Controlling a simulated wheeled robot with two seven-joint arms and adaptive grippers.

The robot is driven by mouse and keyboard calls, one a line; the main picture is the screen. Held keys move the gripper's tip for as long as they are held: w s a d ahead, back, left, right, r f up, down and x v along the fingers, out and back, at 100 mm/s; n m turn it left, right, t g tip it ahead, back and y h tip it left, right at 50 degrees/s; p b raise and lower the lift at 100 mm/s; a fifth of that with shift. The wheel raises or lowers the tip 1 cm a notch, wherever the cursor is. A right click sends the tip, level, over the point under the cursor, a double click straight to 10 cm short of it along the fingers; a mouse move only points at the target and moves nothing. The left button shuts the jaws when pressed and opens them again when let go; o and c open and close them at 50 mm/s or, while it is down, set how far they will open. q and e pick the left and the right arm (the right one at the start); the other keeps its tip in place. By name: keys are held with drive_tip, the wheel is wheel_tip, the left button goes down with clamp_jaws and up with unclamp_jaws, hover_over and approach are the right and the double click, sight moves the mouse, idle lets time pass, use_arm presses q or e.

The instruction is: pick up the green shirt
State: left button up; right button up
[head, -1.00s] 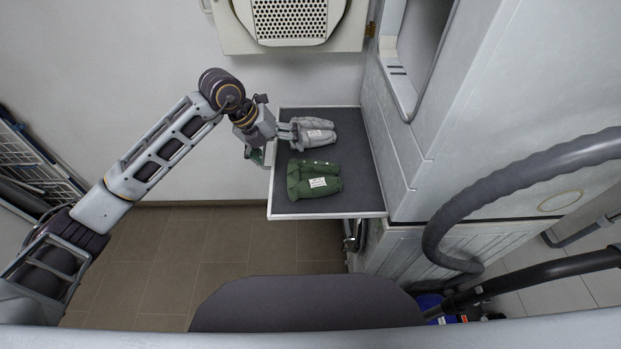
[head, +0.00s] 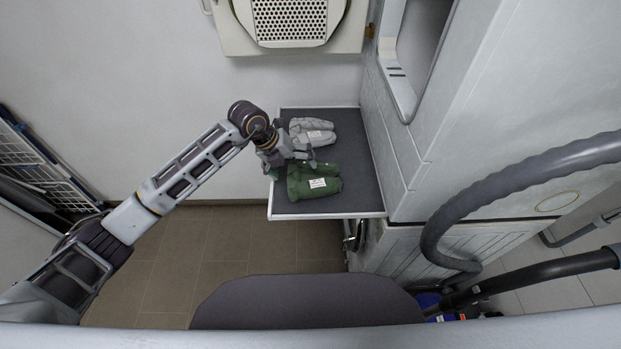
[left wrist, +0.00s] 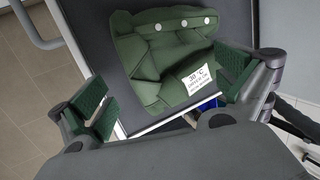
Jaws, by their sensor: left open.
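The green shirt (head: 314,184) lies folded on the dark shelf (head: 355,192), with a white label on it. In the left wrist view the shirt (left wrist: 150,62) shows its buttons and lies ahead of and partly between the fingers. My left gripper (head: 292,168) is over the shirt's upper left part and hides some of it. In the left wrist view the gripper (left wrist: 168,92) is open, its green-padded fingers spread to either side, with nothing held. I cannot tell if a finger touches the shirt. My right gripper is not in view.
A grey folded shirt (head: 312,132) lies behind the green one on the shelf. The machine's pale front (head: 400,165) rises along the shelf's right side. A thick dark hose (head: 500,185) curves at the right. The shelf's front right part is clear.

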sight(302, 179)
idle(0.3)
use_arm(q)
drive_tip(key=shift+p+x, duration=0.35)
drive_tip(key=shift+x, duration=0.6)
drive_tip(key=shift+p+x, duration=0.35)
drive_tip(key=shift+x, duration=1.35)
drive_tip(key=shift+s+a, duration=0.15)
drive_tip(key=shift+s+a+f, duration=0.1)
drive_tip(key=shift+s+f, duration=0.1)
drive_tip(key=c, duration=1.7)
